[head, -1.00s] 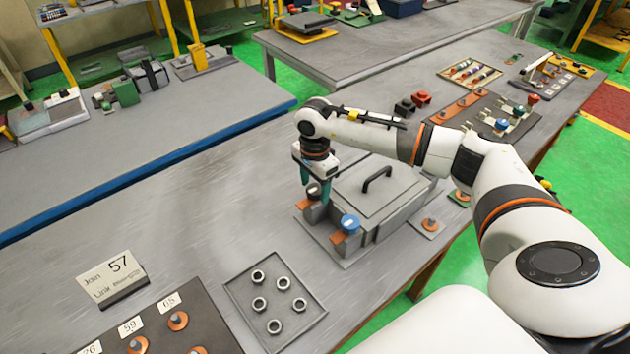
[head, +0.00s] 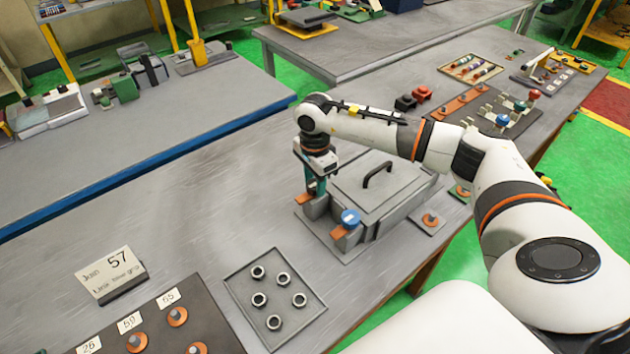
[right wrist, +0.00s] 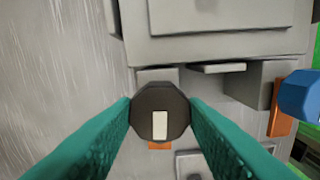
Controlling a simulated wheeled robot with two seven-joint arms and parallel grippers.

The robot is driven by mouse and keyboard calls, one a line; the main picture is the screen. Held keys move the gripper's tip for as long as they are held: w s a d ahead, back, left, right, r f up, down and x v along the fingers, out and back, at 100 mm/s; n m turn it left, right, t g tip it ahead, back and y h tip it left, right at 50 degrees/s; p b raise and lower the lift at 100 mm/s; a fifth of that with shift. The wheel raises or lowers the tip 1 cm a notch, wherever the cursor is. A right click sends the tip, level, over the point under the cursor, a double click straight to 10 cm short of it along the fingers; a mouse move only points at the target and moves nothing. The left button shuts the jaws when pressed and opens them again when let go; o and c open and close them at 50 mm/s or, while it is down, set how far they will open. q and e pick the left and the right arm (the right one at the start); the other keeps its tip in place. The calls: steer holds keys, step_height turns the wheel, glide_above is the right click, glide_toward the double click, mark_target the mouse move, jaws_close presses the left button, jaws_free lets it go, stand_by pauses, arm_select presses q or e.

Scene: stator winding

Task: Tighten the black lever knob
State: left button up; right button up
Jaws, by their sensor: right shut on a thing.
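The black lever knob (right wrist: 160,98) is a dark, many-sided knob with a pale bar on its top, seen in the right wrist view. It sits on the front of a grey box (head: 385,192) with a black handle on its lid. My right gripper (head: 316,190) points down over it, with its teal fingers on both sides of the knob. In the right wrist view the gripper (right wrist: 160,112) is shut on the knob. In the head view the fingers mostly hide the knob. My left gripper is in neither view.
A blue knob (head: 350,218) stands beside the black one; it also shows in the right wrist view (right wrist: 301,96). A tray (head: 232,282) of several nuts and a card marked 57 (head: 108,272) lie nearer. The table left of the box is clear.

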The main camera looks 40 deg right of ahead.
steer(key=m+b, duration=0.2)
steer(key=m, duration=0.1)
steer(key=m+b, duration=0.2)
steer(key=m, duration=0.2)
steer(key=shift+w+m, duration=0.1)
steer(key=shift+m, duration=0.3)
steer(key=m+b, duration=0.1)
steer(key=m, duration=0.3)
steer(key=shift+r, duration=0.1)
steer(key=m+b, duration=0.1)
steer(key=m, duration=0.7)
steer(key=shift+w+d+r+m+b, duration=0.1)
steer(key=shift+m+b, duration=0.2)
steer(key=m, duration=0.4)
steer(key=shift+m, duration=0.3)
steer(key=m, duration=0.4)
steer(key=shift+r+m, duration=0.1)
steer(key=shift+m, duration=2.3)
